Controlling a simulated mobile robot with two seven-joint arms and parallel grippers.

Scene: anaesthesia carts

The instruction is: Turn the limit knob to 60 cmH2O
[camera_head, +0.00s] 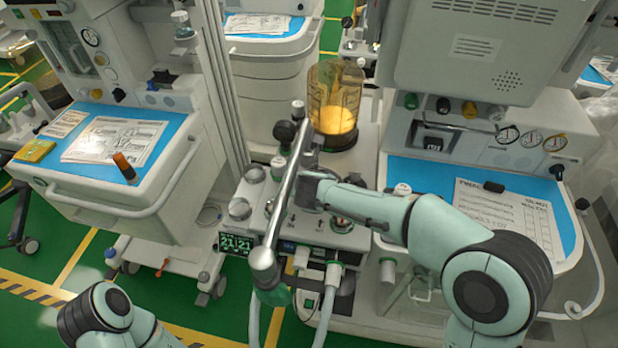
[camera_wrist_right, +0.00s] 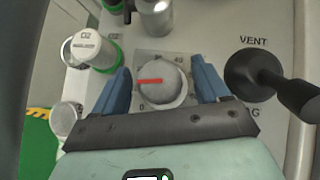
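The limit knob (camera_wrist_right: 165,92) is a round grey dial with a red pointer line, on a pale scale plate in the right wrist view. The pointer lies to the left, above the 0 mark; the 40 mark is at the upper right. The 60 mark cannot be made out. My right gripper (camera_wrist_right: 161,72) has one blue finger on each side of the knob, with visible gaps. In the head view the right gripper (camera_head: 312,190) is over the middle machine's top panel, and the knob cannot be made out there. My left gripper is out of view; only part of that arm shows at the lower left.
A black VENT lever (camera_wrist_right: 252,76) stands close right of the right finger. A green-and-white O2 knob (camera_wrist_right: 92,50) is at the left. In the head view a metal pole (camera_head: 285,200) crosses before the panel, and an amber canister (camera_head: 335,105) stands behind.

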